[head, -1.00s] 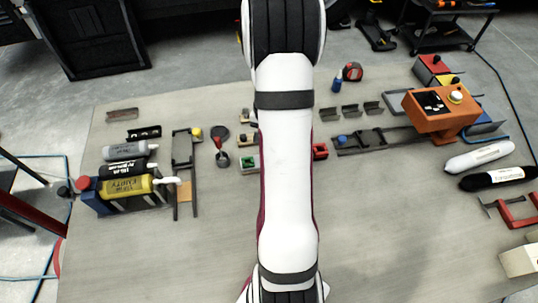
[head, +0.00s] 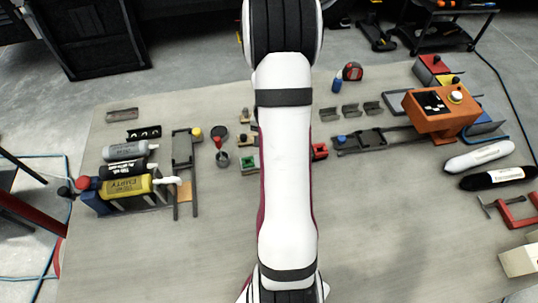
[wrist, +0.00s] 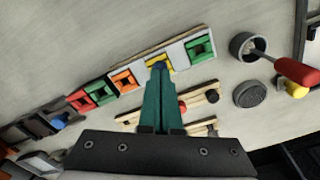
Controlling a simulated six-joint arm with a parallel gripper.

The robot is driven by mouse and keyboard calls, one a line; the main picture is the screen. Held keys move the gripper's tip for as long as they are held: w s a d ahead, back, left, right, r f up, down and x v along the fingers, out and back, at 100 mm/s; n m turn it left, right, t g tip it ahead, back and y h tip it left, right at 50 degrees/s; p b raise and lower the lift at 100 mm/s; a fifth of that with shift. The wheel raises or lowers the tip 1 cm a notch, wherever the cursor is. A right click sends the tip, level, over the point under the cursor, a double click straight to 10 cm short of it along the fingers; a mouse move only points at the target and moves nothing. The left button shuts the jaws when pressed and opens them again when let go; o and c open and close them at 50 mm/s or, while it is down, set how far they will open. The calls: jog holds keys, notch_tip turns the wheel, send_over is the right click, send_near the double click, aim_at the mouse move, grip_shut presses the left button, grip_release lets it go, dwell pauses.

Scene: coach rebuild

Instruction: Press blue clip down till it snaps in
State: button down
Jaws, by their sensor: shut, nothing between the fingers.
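In the wrist view my gripper (wrist: 160,68) points down with its two teal fingers together. Its tips are over a row of coloured square clips on a pale strip. A small dark blue patch (wrist: 160,65) shows right at the tips, perhaps the blue clip; the fingers hide most of it, so I cannot tell whether they touch or how deep it sits. A yellow clip (wrist: 152,63) is partly visible around the tips. An orange clip (wrist: 124,80) is to the left, a green clip (wrist: 200,47) to the right. In the head view my arm hides the gripper.
Red (wrist: 79,100) and green (wrist: 101,93) clips sit further left in the row. A cup with a red-handled tool (wrist: 297,71) and a dark round lid (wrist: 250,94) are on the right. An orange box (head: 437,112) stands at the table's right. The table front is clear.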

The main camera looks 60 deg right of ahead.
jog(key=shift+f, duration=0.3)
jog(key=shift+r, duration=3.55)
jog(key=w+a+r+n, duration=0.3)
jog(key=a+r, duration=0.3)
jog(key=a, duration=0.6)
jog(key=s+a+r+n+y, duration=0.1)
jog(key=s+a+r+n, duration=0.1)
jog(key=s+a, duration=0.4)
jog(key=s+a+r+n, duration=0.2)
jog(key=s+a+n, duration=0.2)
jog(key=a, duration=1)
jog(key=s, duration=0.2)
jog(key=shift+s+a+r+y, duration=0.2)
jog(key=shift+s+a+y, duration=0.1)
jog(key=shift+a+y, duration=0.1)
